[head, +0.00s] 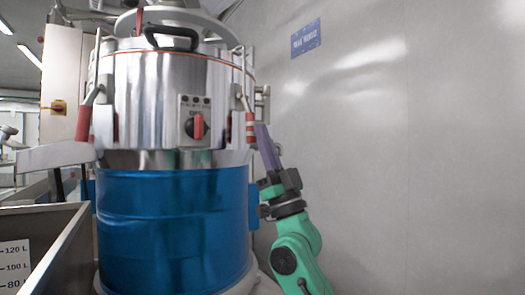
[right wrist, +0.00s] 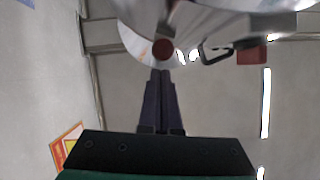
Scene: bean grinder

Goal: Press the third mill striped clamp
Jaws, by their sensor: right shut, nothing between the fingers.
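The steel mill (head: 160,95) stands on a blue drum (head: 170,225). A clamp with a red and white striped handle (head: 250,128) hangs on the mill's right side. My right gripper (head: 262,128) is shut and empty, its purple fingers pointing up just right of the striped handle. In the right wrist view, the shut fingertips (right wrist: 160,74) are just below a round dark red end (right wrist: 162,49), probably the clamp handle's. I cannot tell whether they touch it. Another clamp with a plain red handle (head: 84,120) is on the mill's left side. My left gripper is not in view.
A control panel with a red knob (head: 197,127) is on the mill's front. A grey wall (head: 400,150) fills the right, with open room before it. A metal bin (head: 62,245) marked in litres stands at the lower left.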

